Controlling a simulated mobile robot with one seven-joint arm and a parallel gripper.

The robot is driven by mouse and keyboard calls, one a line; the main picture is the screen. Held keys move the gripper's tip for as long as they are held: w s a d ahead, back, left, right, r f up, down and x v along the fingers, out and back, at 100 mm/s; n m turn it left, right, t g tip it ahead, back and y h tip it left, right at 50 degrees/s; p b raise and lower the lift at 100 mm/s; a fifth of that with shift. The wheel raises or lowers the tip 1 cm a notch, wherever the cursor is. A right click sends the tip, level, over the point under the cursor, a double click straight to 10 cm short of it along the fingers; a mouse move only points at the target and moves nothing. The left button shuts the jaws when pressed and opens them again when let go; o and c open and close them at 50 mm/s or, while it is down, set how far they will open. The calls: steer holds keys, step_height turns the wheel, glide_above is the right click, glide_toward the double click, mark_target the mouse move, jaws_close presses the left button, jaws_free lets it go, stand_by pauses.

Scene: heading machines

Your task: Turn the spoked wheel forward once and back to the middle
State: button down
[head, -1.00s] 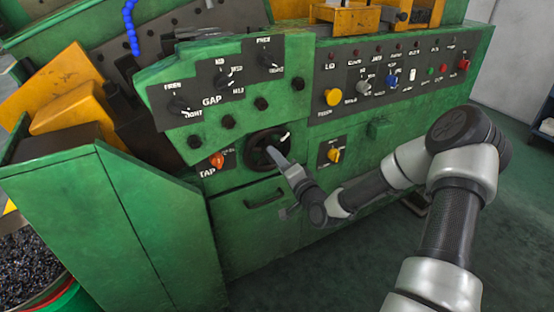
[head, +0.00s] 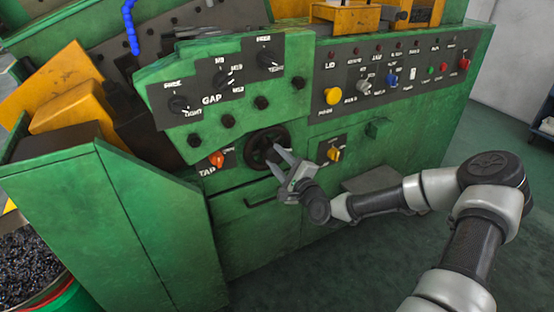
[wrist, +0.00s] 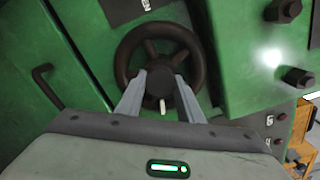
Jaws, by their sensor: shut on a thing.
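The spoked wheel (head: 257,148) is a dark round handwheel on the green front of the machine, right of the red TAP knob (head: 217,159). In the wrist view the wheel (wrist: 124,56) shows its rim, several spokes and a hub, with a small pale mark just below the hub. My gripper (head: 274,156) reaches the wheel from the lower right. In the wrist view the fingers of my gripper (wrist: 160,75) stand apart, one on each side of the hub, and are shut on the wheel. The fingers hide part of the lower rim.
A yellow knob (head: 334,154) sits right of the wheel on a small dark plate. A drawer-like handle (head: 265,199) is below the wheel. Knobs and a button panel (head: 400,75) are above. A green cabinet (head: 110,225) stands in front at left; floor at right is clear.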

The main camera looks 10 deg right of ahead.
steer(key=shift+m, duration=0.9)
steer(key=c, duration=1.2)
jaws_free()
steer(key=p+v, duration=0.1)
steer(key=v, duration=1.6)
steer(key=shift+s+p, duration=0.25)
steer(key=shift+p, duration=0.1)
